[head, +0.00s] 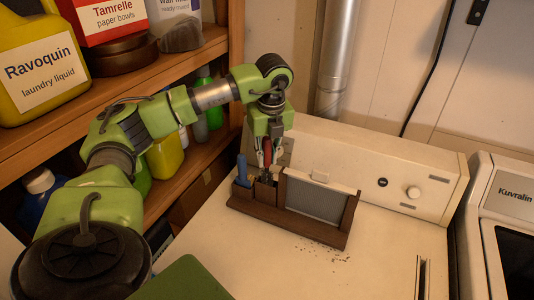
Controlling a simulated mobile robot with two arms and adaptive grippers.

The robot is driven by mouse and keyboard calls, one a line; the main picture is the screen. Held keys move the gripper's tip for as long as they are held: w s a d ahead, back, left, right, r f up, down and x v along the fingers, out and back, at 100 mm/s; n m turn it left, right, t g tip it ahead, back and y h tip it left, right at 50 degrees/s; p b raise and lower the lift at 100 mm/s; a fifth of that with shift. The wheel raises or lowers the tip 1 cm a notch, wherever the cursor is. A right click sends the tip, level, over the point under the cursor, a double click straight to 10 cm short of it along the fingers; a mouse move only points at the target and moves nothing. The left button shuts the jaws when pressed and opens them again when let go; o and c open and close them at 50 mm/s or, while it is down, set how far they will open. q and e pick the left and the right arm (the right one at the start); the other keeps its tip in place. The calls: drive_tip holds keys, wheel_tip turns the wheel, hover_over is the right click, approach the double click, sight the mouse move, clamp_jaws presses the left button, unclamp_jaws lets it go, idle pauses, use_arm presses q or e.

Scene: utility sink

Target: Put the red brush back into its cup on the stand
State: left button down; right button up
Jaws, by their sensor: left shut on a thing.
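My left gripper (268,142) is shut on the red brush (267,153), which it holds upright over the dark wooden stand (256,209). The brush's lower end is at the opening of a small cup (264,190) in the stand, right of the blue-handled tool (242,168). I cannot tell how deep the brush sits in the cup. The gripper's fingers partly hide the brush. My right gripper is not in view.
The stand also holds a grey panel (316,200) on its right. Dark crumbs (325,252) lie on the white top in front. A control panel with a knob (413,192) rises behind. Wooden shelves (150,77) with bottles stand at left.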

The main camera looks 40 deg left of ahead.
sight(269, 140)
use_arm(q)
drive_tip(key=shift+f, duration=0.1)
drive_tip(key=c, duration=1.9)
unclamp_jaws()
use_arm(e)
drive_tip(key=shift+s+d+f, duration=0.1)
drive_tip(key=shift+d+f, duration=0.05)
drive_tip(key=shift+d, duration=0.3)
use_arm(q)
drive_tip(key=shift+r, duration=0.3)
drive_tip(key=r, duration=0.1)
drive_tip(key=r+b, duration=0.1)
drive_tip(key=r, duration=0.2)
drive_tip(key=shift+d+r+b, duration=0.25)
drive_tip(key=shift+d+b, duration=0.05)
drive_tip(key=shift+d, duration=0.1)
drive_tip(key=r, duration=0.5)
drive_tip(key=shift+s+d+r+p, duration=0.2)
drive_tip(key=shift+s+d+p, duration=0.05)
drive_tip(key=shift+d+p, duration=0.15)
drive_tip(key=shift+s+r+p, duration=0.15)
drive_tip(key=shift+r+p, duration=0.15)
drive_tip(key=shift+r, duration=0.55)
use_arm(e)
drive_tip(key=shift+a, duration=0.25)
